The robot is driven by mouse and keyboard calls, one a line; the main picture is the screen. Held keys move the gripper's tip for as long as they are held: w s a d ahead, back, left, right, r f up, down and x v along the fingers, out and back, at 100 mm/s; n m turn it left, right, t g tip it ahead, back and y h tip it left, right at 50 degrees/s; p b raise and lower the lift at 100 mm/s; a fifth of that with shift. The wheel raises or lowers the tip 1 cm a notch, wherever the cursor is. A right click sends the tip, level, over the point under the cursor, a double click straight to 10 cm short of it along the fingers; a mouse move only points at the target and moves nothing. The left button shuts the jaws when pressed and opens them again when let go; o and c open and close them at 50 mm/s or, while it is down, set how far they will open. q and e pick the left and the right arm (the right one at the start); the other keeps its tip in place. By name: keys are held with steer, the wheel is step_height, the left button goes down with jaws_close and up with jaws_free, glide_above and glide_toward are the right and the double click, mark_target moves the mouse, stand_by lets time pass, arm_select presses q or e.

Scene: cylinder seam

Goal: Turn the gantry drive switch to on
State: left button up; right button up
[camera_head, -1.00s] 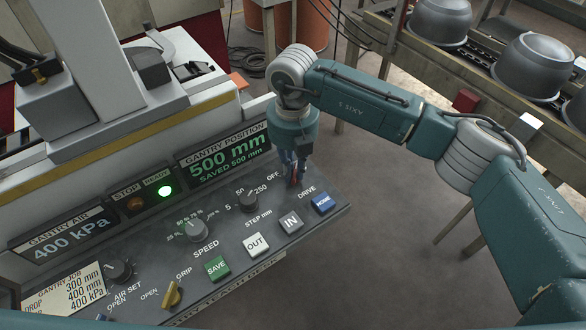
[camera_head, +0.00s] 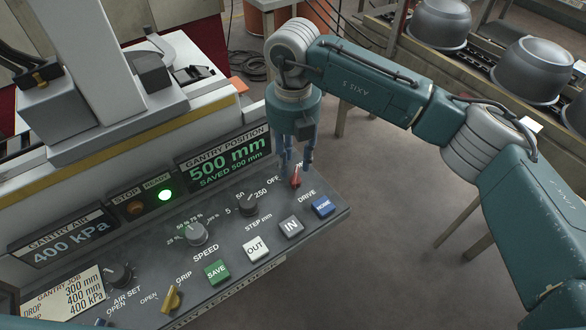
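The gantry drive switch (camera_head: 296,179) is a small red knob at the right end of the sloped grey panel, above the DRIVE label. OFF is printed to its left; no ON label is visible, and that side is partly behind my fingers. The knob's handle stands roughly upright in the picture; its exact setting is hard to tell. My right gripper (camera_head: 297,160) hangs just above and behind the switch. Its blue fingers are apart with nothing between them, and it appears clear of the knob. My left gripper is not in view.
Near the switch are a blue HOME button (camera_head: 323,207), a grey IN button (camera_head: 291,227) and a black step knob (camera_head: 248,205). The green gantry display (camera_head: 228,158) stands behind, reading 500 mm. Floor lies open right of the panel.

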mark_target(293, 176)
step_height(293, 176, up, 7)
stand_by(0.3)
stand_by(0.4)
